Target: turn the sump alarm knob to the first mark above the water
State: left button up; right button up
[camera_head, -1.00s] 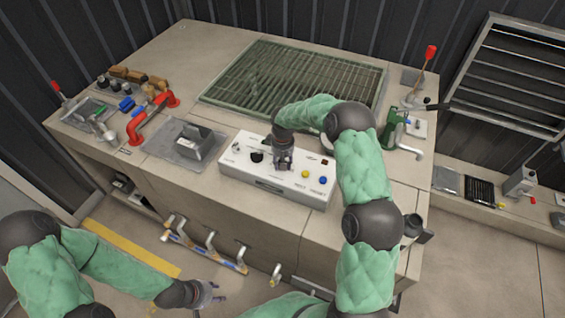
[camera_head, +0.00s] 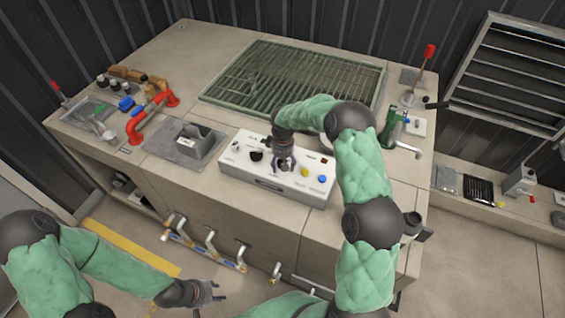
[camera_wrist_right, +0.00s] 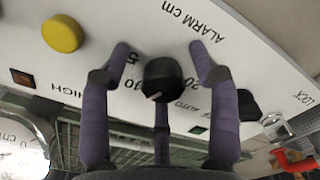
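The black alarm knob (camera_wrist_right: 163,80) sits on the white control panel (camera_head: 235,172), over the printed words ALARM cm, with numbers around it. In the right wrist view its white pointer line points down and left, near the 10. My right gripper (camera_wrist_right: 162,62) is open, with purple fingers spread around the knob and visible gaps to it. In the head view the right gripper (camera_head: 283,166) is over the panel's middle and hides the knob. My left gripper (camera_head: 218,291) is open and empty, low in front of the bench. I cannot read a water level.
A round white cm gauge (camera_wrist_right: 22,150) shows partly.

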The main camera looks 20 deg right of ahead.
jog(key=shift+w+r, duration=0.1)
jog(key=shift+w, duration=0.1)
jog(key=shift+d+r, duration=0.1)
jog(key=shift+r, duration=0.1)
notch_tip(320, 180, up, 11)
jog(key=shift+r, duration=0.2)
pick_arm(q)
jog(key=shift+w, duration=0.1)
